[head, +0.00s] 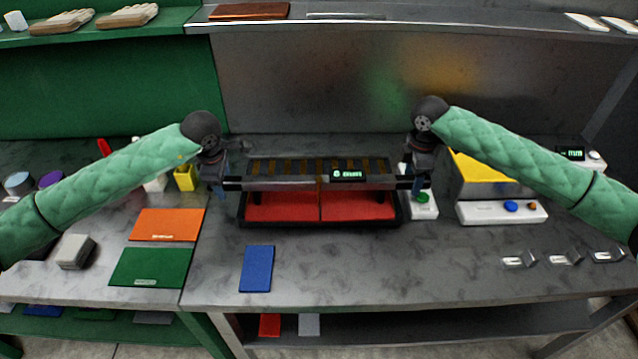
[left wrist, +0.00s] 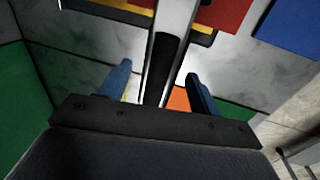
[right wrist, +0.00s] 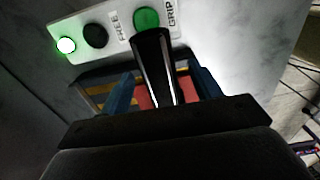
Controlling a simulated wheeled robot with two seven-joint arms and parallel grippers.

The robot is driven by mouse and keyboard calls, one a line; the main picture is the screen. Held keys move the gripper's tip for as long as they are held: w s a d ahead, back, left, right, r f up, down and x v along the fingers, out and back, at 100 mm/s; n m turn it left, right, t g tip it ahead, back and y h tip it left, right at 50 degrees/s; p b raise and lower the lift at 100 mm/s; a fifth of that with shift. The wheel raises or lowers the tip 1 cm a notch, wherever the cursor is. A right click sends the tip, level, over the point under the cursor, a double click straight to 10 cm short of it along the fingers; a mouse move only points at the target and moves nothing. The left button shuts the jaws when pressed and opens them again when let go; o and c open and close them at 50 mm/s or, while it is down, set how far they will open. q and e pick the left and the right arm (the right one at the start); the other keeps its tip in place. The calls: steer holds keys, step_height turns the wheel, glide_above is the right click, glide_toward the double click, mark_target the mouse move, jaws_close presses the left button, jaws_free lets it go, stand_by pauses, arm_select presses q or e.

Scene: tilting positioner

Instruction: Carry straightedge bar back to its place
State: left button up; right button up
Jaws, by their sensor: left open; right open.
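The straightedge bar (head: 290,184) is a long grey bar with black ends and a small green-lit display (head: 348,175). It lies level across the front of a slatted fixture (head: 300,166), above red pads. My left gripper (head: 220,190) is at its left end, open. In the left wrist view the black end (left wrist: 166,65) lies between the open blue fingers (left wrist: 160,88). My right gripper (head: 418,186) is open at the right end. In the right wrist view the other black end (right wrist: 153,65) lies between its fingers (right wrist: 166,90). Contact with either finger pair cannot be told.
A black-rimmed tray (head: 320,224) with red pads sits below the bar. A white button box (head: 424,210) stands beside my right gripper. A yellow-topped device (head: 490,175) is further right. Orange (head: 167,224), green (head: 150,267) and blue (head: 257,268) plates lie in front.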

arm_select(q)
steer(key=shift+w+f, duration=0.25)
steer(key=shift+f, duration=0.7)
steer(key=shift+w+f, duration=0.25)
steer(key=shift+f, duration=0.65)
arm_select(e)
steer(key=shift+w+f, duration=0.15)
steer(key=shift+f, duration=1.8)
arm_select(q)
steer(key=shift+s, duration=0.1)
jaws_close()
arm_select(e)
jaws_close()
